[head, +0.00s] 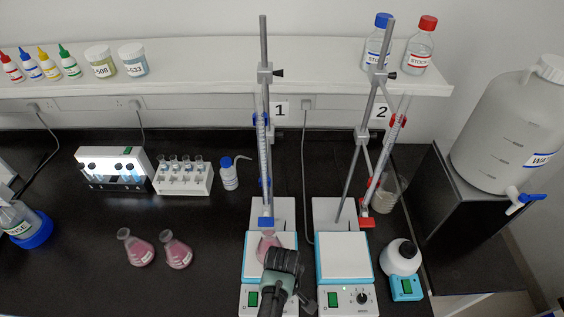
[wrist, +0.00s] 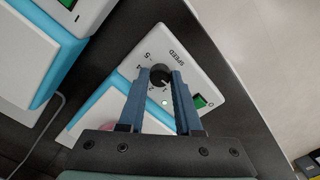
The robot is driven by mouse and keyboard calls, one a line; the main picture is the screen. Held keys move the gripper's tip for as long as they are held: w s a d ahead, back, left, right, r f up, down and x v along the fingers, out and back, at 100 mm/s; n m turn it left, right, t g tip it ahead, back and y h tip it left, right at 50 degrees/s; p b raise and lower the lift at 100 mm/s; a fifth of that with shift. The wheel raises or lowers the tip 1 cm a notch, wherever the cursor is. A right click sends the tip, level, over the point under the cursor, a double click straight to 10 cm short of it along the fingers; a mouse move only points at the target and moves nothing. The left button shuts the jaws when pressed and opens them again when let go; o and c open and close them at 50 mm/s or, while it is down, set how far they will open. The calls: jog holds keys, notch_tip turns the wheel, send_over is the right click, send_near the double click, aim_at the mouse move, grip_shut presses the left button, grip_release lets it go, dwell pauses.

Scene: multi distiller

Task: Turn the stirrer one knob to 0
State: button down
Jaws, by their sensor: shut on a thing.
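Stirrer one (head: 250,298) is a white and blue hotplate under the stand marked 1, left of its twin. It fills the middle of the wrist view (wrist: 195,62). Its black speed knob (wrist: 161,74) is on the white front panel, beside the printed SPEED and numbers. My gripper (wrist: 160,80) is shut on the knob, one finger on each side. A pale mark shows on the knob near the low numbers; I cannot tell its exact setting. A small light on the panel glows. In the head view my arm hides the knob.
A flask of pink liquid (head: 266,246) stands on stirrer one under a burette (head: 262,150). Stirrer two (head: 345,258) is close on the right. Two pink flasks (head: 178,252) stand left on the black bench. The bench's front left is clear.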

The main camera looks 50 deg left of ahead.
jog(key=shift+n, duration=0.5)
jog(key=c, duration=0.6)
grip_release()
jog(key=shift+r, duration=0.15)
notch_tip(320, 180, up, 13)
jog(key=b, duration=0.1)
jog(key=shift+s+f, duration=0.1)
jog(key=shift+f, duration=0.1)
dwell(0.4)
